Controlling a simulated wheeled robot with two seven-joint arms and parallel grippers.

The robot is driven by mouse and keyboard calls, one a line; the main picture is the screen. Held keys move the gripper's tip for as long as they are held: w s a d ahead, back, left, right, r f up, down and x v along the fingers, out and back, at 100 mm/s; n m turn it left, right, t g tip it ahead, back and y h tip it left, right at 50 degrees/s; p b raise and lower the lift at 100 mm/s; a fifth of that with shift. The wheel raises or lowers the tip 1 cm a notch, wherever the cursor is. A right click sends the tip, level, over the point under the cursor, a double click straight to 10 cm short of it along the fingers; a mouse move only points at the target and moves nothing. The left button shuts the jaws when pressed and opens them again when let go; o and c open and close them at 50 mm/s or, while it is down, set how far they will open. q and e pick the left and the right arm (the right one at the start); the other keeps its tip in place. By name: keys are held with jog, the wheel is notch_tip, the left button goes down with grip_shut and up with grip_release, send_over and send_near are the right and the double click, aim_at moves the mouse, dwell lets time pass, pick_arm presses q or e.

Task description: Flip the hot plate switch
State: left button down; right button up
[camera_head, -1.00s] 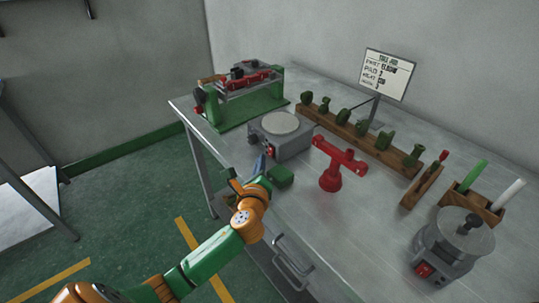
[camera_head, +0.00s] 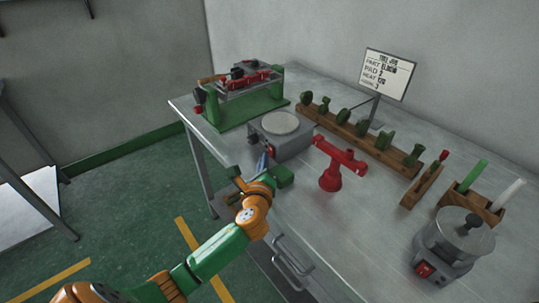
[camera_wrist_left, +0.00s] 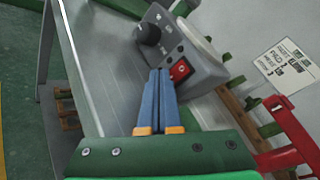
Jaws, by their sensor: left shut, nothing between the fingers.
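The hot plate (camera_head: 293,145) is a grey box with a round pale top plate, standing on the table's near-left part. Its front panel faces my left gripper, with a red rocker switch (camera_wrist_left: 181,70) and a dark knob (camera_wrist_left: 148,33) in the left wrist view. My left gripper (camera_head: 263,161) is shut and empty, its blue fingers pointing at the panel. In the wrist view the fingertips (camera_wrist_left: 160,72) appear just left of the red switch. Whether they touch the panel, I cannot tell. My right gripper is not in view.
A green-and-red clamp machine (camera_head: 240,105) stands behind left of the hot plate. A red stand (camera_head: 331,179) is close on its right. A wooden rack (camera_head: 350,130) of green pieces, a sign (camera_head: 386,75) and a lidded pot (camera_head: 450,245) lie farther right.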

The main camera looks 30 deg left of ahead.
aim_at(246, 180)
pick_arm(q)
jog(key=shift+w+d, duration=0.1)
jog(key=shift+w, duration=0.05)
dwell(0.4)
jog(key=shift+s+a+p, duration=0.2)
jog(key=shift+s+p, duration=0.15)
jog(key=shift+p, duration=0.05)
jog(key=shift+s+a, duration=0.1)
jog(key=shift+s, duration=0.2)
jog(key=shift+s+a+r+p, duration=0.15)
jog(key=shift+s+a+p, duration=0.05)
jog(key=shift+s+p, duration=0.25)
jog(key=shift+s+a+r+p, duration=0.1)
jog(key=shift+s+a+p, duration=0.2)
jog(key=shift+s, duration=0.3)
jog(key=shift+s+a+r+p, duration=0.1)
jog(key=shift+s+a+p, duration=0.15)
jog(key=shift+s, duration=0.4)
jog(key=shift+s+a+p, duration=0.2)
jog(key=shift+s+p, duration=0.1)
jog(key=shift+s, duration=0.3)
